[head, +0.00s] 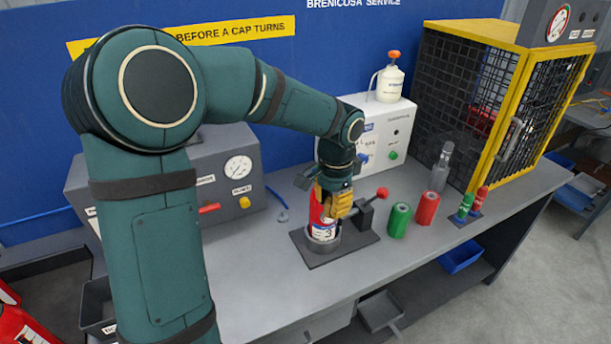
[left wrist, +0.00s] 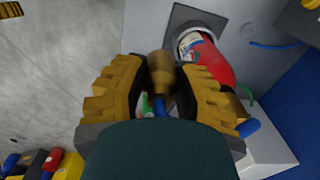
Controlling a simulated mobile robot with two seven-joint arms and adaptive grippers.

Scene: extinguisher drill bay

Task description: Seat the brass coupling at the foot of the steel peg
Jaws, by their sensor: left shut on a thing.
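My left gripper (head: 335,197) is in front of a red extinguisher cylinder (head: 317,212) in the head view. In the left wrist view its two yellow fingers (left wrist: 162,85) are closed on a brass piece with a rounded end, the brass coupling (left wrist: 160,66). The fingers hide the coupling in the head view. I cannot make out the steel peg for sure. A grey upright cylinder with a narrower top (head: 440,168) stands at the back of the bench, apart from the gripper; I cannot tell whether it is the peg. My right gripper is not in view.
A yellow-framed mesh cage (head: 520,65) is behind. The bench front is clear.

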